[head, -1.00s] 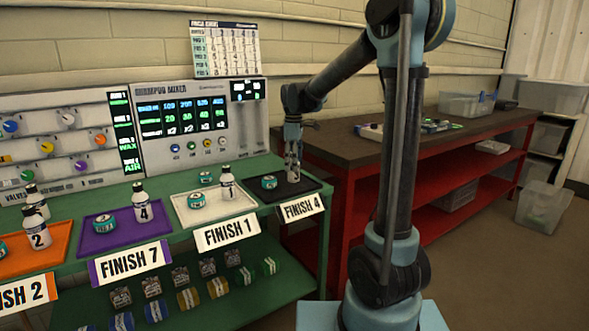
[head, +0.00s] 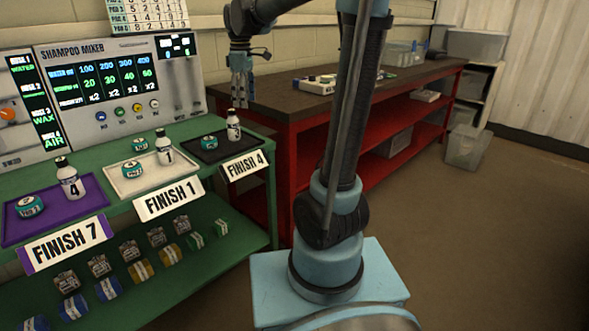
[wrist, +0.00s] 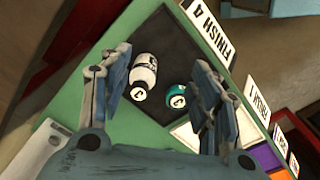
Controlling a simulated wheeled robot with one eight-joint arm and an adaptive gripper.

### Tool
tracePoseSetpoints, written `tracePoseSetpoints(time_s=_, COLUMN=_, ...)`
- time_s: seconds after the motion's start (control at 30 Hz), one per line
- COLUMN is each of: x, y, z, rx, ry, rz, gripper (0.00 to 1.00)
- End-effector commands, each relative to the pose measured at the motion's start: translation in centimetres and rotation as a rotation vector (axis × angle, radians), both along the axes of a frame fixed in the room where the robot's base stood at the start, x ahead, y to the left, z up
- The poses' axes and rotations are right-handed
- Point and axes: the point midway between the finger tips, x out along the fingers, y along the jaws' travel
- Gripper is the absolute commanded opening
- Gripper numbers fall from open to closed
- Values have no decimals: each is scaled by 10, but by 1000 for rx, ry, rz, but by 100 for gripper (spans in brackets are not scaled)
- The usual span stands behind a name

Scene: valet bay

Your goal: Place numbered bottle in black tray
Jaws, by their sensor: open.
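The black tray (head: 208,148) lies at the right end of the green bench, above the FINISH 4 label. A white bottle with a black cap (head: 233,128), its number apparently 3, stands upright in the tray's right part. A teal tin (head: 208,143) sits beside it. In the wrist view the bottle (wrist: 144,76) and the tin (wrist: 177,100) are inside the black tray (wrist: 163,38), seen from above between my fingers. My gripper (head: 241,98) is open and empty, above the bottle and clear of it.
A white tray (head: 125,185) holds bottle 1 and a tin. A purple tray (head: 90,205) holds bottle 4 and a tin. The shampoo mixer (head: 120,85) stands behind. A red workbench (head: 320,115) is to the right, with open floor in front.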

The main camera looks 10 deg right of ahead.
Motion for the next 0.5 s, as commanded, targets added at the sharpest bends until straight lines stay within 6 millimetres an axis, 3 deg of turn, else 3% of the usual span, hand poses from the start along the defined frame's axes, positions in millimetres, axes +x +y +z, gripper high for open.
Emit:
tracePoseSetpoints(time_s=0.2, x=-59, y=-53, z=-22, rx=16, ry=-30, rz=-231, gripper=56)
tracePoseSetpoints(time_s=0.5, x=-138, y=-107, z=-69, rx=43, ry=-69, rz=-546, gripper=56)
